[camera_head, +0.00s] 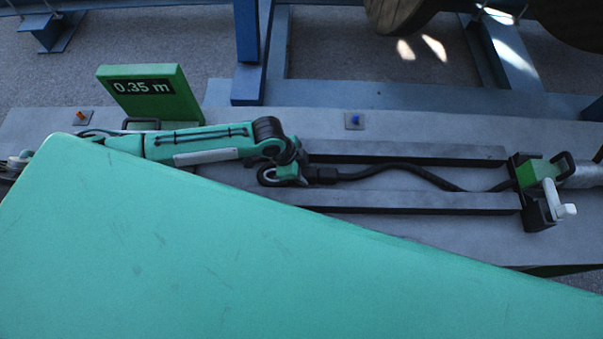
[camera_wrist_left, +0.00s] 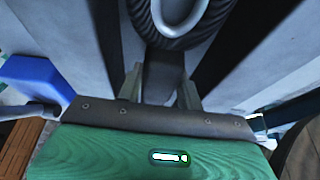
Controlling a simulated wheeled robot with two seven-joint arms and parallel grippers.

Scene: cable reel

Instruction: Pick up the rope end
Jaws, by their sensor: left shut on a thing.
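The black rope (camera_head: 410,172) lies in a slightly wavy line between two dark rails on the grey bench. Its thicker dark end (camera_head: 326,174) is at the left. My left gripper (camera_head: 304,174) reaches in from the left and is shut on this end. In the left wrist view, the gripper's fingers (camera_wrist_left: 160,88) stand on both sides of a dark piece, which appears to be the rope end (camera_wrist_left: 160,72). The exact contact is partly hidden in the head view. My right gripper is not in view.
A green clamp (camera_head: 538,172) with a white handle stands at the rope's right side. The rails (camera_head: 420,201) flank the rope. A green "0.35 m" sign (camera_head: 150,93) stands behind my left arm. Wooden reels (camera_head: 398,10) are at the back. Teal surface blocks the lower head view.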

